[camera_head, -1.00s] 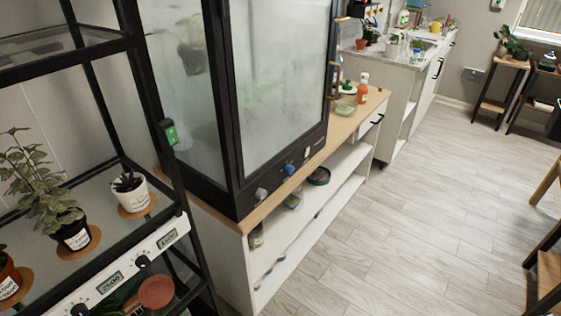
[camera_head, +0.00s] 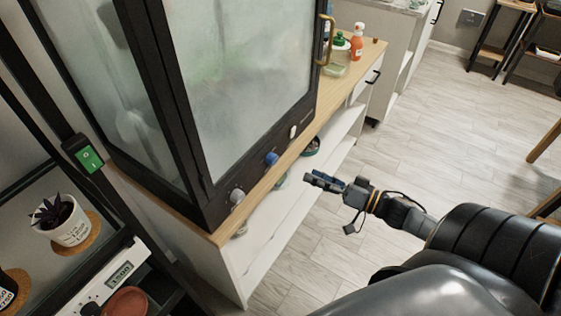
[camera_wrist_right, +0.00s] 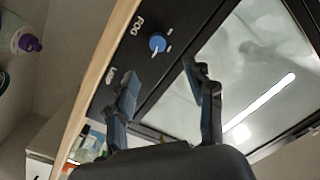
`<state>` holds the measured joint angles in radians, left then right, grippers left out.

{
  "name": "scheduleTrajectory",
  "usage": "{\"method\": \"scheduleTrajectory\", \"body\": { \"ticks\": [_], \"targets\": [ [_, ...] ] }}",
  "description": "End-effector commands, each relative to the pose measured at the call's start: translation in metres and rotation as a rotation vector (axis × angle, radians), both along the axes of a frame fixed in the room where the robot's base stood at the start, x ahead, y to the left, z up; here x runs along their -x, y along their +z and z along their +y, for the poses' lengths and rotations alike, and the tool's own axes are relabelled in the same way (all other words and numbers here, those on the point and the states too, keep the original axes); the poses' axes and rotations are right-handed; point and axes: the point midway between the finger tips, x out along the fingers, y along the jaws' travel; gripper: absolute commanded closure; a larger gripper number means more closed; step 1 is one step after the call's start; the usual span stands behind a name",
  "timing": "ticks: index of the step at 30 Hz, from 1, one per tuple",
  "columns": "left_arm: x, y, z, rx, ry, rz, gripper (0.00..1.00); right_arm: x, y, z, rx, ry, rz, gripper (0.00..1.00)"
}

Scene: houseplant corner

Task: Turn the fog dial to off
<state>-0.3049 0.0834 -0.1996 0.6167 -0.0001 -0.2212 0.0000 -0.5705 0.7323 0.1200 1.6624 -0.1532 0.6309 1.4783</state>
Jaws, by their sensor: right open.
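The fog dial (camera_head: 271,159) is a blue knob on the black front strip below the cabinet's glass door. In the right wrist view the blue dial (camera_wrist_right: 157,42) has "FOG" lettered beside it, and its white pointer mark is towards the lower part of the knob. My right gripper (camera_head: 318,182) is in front of the strip, to the right of the dial and apart from it. In the right wrist view its two fingers (camera_wrist_right: 163,76) are spread and empty, with the dial beyond the gap. My left gripper is not in view.
A grey knob (camera_head: 237,196) and a white switch (camera_head: 293,131) flank the dial. The foggy glass cabinet (camera_head: 245,90) stands on a wooden-topped shelf unit (camera_head: 262,190). An orange bottle (camera_head: 357,42) stands farther back.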

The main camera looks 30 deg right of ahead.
Motion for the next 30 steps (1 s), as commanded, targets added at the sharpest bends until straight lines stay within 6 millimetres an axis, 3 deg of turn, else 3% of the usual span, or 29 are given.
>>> {"method": "scheduleTrajectory", "body": {
  "ticks": [9, 15, 29, 30],
  "targets": [
    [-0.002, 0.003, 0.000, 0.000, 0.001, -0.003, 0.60, -0.064, 0.001, 0.029, 0.000, -0.004, -0.004, 0.47],
    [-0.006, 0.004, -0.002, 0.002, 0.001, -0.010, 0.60, -0.090, 0.001, 0.042, 0.001, -0.004, -0.003, 0.47],
    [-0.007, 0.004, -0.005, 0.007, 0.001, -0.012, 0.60, -0.100, -0.001, 0.047, 0.002, -0.003, 0.002, 0.47],
    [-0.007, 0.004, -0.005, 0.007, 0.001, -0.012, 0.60, -0.100, -0.001, 0.047, 0.002, -0.004, 0.001, 0.55]
  ]
}}
